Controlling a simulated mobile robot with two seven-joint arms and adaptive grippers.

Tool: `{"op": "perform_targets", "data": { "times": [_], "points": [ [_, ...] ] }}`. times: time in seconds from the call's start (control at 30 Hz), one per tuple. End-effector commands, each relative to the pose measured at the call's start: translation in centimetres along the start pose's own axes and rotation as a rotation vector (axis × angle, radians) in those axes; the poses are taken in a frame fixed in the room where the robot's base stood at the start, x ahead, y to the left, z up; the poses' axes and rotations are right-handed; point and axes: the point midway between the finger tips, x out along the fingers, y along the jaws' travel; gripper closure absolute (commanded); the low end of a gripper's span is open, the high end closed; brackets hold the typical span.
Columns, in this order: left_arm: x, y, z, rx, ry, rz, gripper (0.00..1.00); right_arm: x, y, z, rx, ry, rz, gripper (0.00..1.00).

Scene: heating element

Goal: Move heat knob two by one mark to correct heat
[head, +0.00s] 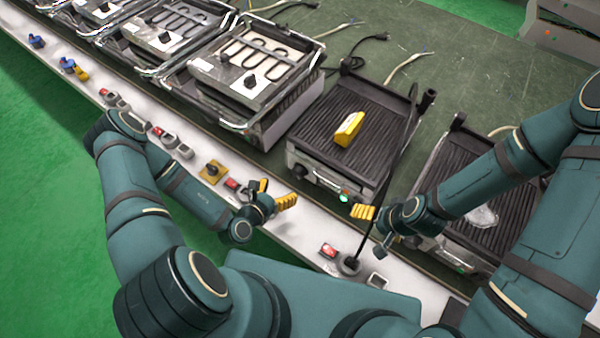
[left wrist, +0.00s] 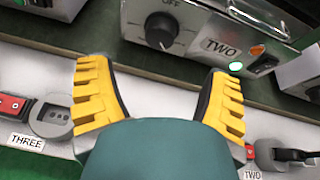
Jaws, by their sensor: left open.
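Heat knob two (left wrist: 162,30) is a round dark knob on the front panel of grill two, with "OFF" printed above it and a "TWO" label (left wrist: 220,47) to its right. My left gripper (head: 275,193) is open and empty in front of this panel. In the left wrist view, its yellow fingers (left wrist: 158,78) stand apart below the knob, not touching it. My right gripper (head: 362,213) is near the panel's right end; its jaw state is unclear.
A green light (left wrist: 236,66) is lit right of the label. Another grill (head: 490,225) stands right, partly behind my right arm; other heating units stand left.

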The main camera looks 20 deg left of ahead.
Motion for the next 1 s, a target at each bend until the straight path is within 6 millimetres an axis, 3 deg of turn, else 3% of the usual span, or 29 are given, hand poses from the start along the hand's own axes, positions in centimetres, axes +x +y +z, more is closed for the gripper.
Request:
{"op": "perform_targets", "data": {
  "times": [0.3,0.5,0.97,1.0],
  "points": [
    [6.4,-0.1,-0.1,0.002,-0.003,-0.002,0.21,1.1,0.4,0.5,-0.003,-0.010,-0.001,0.00],
    [9.1,-0.1,-0.1,0.003,-0.002,-0.002,0.21,1.5,0.6,0.7,-0.004,-0.015,-0.001,0.00],
    [10.3,-0.1,0.1,0.002,-0.001,-0.003,0.21,1.6,0.6,0.8,-0.005,-0.017,-0.001,0.00],
    [10.2,-0.1,0.1,0.002,-0.001,-0.003,0.27,1.6,0.6,0.8,-0.005,-0.017,-0.001,0.00]
  ]
}}
